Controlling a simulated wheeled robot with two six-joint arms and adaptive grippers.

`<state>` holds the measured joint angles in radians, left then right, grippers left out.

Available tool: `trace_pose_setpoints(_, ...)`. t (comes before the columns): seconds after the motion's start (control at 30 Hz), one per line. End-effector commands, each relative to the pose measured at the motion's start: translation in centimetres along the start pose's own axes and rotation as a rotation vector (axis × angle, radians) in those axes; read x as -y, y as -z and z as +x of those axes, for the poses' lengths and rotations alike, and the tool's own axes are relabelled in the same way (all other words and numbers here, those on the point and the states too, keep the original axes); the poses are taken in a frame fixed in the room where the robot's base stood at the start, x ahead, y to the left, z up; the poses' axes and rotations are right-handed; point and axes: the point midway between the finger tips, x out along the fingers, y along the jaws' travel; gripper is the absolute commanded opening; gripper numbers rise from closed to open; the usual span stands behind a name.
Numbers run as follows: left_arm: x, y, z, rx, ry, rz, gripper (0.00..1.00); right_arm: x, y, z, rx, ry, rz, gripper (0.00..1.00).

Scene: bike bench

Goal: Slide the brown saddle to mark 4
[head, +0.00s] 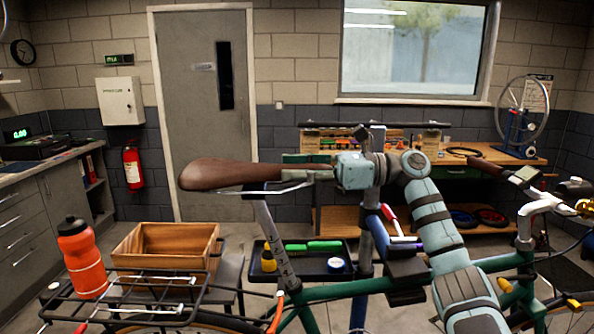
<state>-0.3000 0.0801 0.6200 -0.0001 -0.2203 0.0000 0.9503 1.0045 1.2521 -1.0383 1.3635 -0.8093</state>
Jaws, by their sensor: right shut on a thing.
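The brown saddle (222,174) sits atop the grey seatpost (267,225) of a green bike, its broad rear to the left and its nose to the right. Thin metal rails show under it. My right gripper (308,166) comes in from the right and is shut on the front part of the saddle, which its fingers partly hide. Small dark marks run along the lower seatpost, just above the green frame (310,293); their numbers are too small to read surely. My left gripper is not in view.
A black rear rack (153,306) carries an orange bottle (82,258) beside a wooden crate (165,243). A dark tray (311,266) with green-handled tools and a tape roll stands behind the seatpost. Handlebars (532,208) are at right. Space above the saddle is clear.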

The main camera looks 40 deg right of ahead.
Motion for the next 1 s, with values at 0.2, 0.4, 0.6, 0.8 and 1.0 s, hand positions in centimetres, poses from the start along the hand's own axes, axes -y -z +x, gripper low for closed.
trace_pose_setpoints(0.2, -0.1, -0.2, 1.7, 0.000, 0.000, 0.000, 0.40, 0.0, 1.9, -0.5, 0.001, 0.000, 0.000, 0.00)
trace_pose_setpoints(0.4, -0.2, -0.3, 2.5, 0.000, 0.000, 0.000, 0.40, 0.0, 3.0, -1.0, 0.000, 0.000, 0.000, 0.00)
trace_pose_setpoints(0.6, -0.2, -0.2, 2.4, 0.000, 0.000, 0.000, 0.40, 0.0, 2.8, -1.0, 0.002, 0.000, 0.000, 0.39)
trace_pose_setpoints(0.8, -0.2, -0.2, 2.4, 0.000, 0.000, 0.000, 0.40, 0.0, 2.8, -0.9, 0.001, 0.000, 0.000, 0.55)
trace_pose_setpoints(1.0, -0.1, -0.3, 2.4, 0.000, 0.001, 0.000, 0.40, 0.0, 2.8, -1.0, 0.001, 0.000, 0.000, 0.55)
